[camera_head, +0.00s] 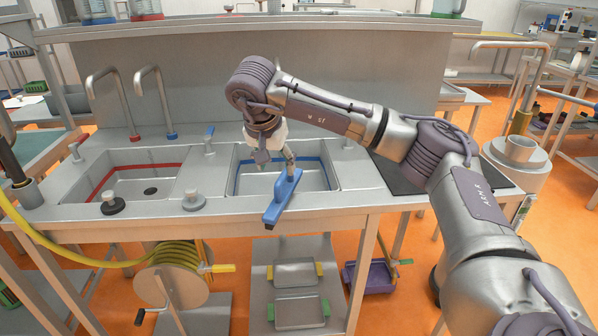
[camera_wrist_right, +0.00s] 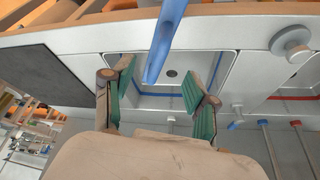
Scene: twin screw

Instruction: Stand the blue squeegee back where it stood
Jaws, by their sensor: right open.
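The blue squeegee (camera_head: 283,198) slants across the front rim of the blue-lined sink (camera_head: 325,170) in the head view, its near end at the counter's front edge. I cannot tell whether it rests on the rim or how it is supported. In the right wrist view the blue squeegee (camera_wrist_right: 166,35) comes down from the top and ends near the gap between my fingers. My right gripper (camera_head: 276,160) is open over the blue-lined sink, just behind the squeegee. Its green-padded fingers (camera_wrist_right: 158,85) are spread apart with nothing clearly held between them. My left gripper is not in view.
A red-lined sink (camera_head: 135,180) lies to the left, with a black stopper (camera_head: 112,203) and a grey stopper (camera_head: 193,200) on the counter rim. Tall taps (camera_head: 157,100) stand behind. A dark mat (camera_head: 400,175) lies to the right. A yellow hose reel (camera_head: 170,275) is below.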

